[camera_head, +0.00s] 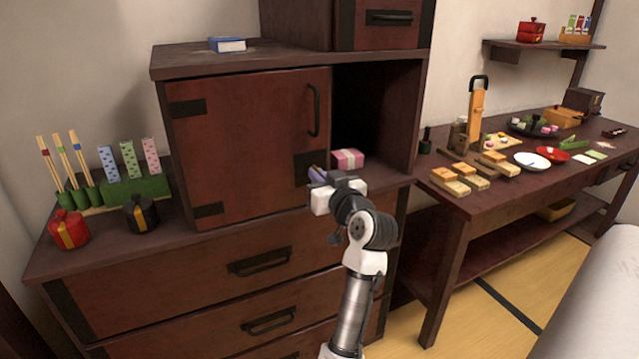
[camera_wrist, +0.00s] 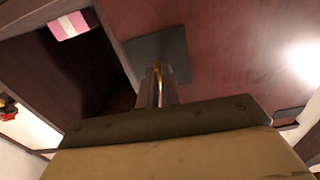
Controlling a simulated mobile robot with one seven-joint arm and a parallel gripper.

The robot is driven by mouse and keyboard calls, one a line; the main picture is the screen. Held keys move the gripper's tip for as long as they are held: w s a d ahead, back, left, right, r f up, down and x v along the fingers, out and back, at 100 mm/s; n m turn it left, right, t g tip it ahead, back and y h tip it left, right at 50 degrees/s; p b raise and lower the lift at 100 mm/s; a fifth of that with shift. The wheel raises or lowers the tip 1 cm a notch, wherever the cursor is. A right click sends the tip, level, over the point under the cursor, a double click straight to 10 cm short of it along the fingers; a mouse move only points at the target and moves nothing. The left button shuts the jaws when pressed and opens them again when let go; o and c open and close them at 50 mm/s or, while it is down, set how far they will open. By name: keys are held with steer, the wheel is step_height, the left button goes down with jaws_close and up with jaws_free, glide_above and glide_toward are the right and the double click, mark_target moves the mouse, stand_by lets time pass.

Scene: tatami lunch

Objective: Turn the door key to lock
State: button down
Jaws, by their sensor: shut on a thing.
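The dark red cabinet door (camera_head: 245,140) covers the left part of the cabinet, with a black handle on its right side. A dark lock plate (camera_head: 303,166) sits at its lower right, and the plate also shows in the wrist view (camera_wrist: 168,50). My gripper (camera_head: 318,176) is at this plate, its fingers pointing at it. In the wrist view, the fingers are shut on a narrow gold-coloured piece, the key (camera_wrist: 158,85), right in front of the plate. Most of the key is hidden between the fingers, so its turn angle cannot be told.
A pink box with a white band (camera_head: 347,159) stands in the open compartment right of the door. A red pot (camera_head: 69,231), a black pot (camera_head: 141,213) and a green holder (camera_head: 135,190) stand on the ledge at left. A table with food (camera_head: 455,207) is at right.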

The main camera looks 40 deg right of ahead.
stand_by(0.4)
steer(key=c, duration=1.6)
jaws_free()
steer(key=b+v, duration=0.1)
steer(key=v, duration=1.2)
steer(key=shift+s, duration=0.4)
